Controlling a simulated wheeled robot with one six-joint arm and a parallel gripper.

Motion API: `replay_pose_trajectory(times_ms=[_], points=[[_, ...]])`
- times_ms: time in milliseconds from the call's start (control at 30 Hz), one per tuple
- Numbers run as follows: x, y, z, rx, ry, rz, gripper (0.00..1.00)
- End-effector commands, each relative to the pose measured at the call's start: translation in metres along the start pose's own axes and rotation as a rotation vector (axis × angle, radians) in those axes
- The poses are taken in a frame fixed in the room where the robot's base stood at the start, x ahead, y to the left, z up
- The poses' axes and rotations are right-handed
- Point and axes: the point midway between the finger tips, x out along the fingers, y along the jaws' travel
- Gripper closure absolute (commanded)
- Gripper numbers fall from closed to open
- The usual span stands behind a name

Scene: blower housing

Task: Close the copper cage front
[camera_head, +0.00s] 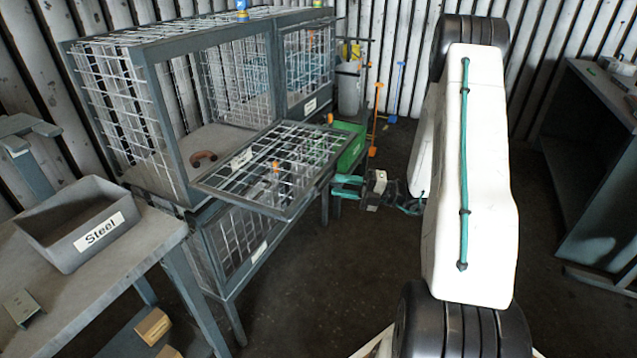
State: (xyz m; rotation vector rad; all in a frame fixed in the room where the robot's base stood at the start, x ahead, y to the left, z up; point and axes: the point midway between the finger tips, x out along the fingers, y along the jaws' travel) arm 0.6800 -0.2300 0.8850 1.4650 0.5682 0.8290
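The cage front (285,150) is a grey-framed wire mesh panel. It hangs folded down and out, nearly level, from the bottom edge of the upper left cage compartment (165,115), leaving that opening uncovered. A small label on the panel is too small to read. A copper-coloured bent pipe (203,158) lies on the compartment floor. My gripper (347,186), with teal fingers, is right of the panel's outer end and apart from it, partly behind my white arm link. Its fingers appear parted with nothing between them.
The neighbouring upper cage front (307,65) is upright and closed. A green bin (350,148) stands just behind the panel's right end. A grey bin labelled Steel (77,222) sits on a bench at left. A dark shelf unit (590,170) stands at right. The floor (320,285) in front is clear.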

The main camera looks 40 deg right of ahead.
Motion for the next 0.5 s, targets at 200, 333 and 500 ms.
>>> replay_pose_trajectory(times_ms=[200, 333, 500], points=[[0.037, 0.000, -0.002, 0.000, 0.006, 0.000, 0.66], [0.055, 0.000, -0.002, -0.002, 0.006, -0.001, 0.66], [0.068, 0.000, -0.001, -0.003, 0.004, -0.001, 0.66]])
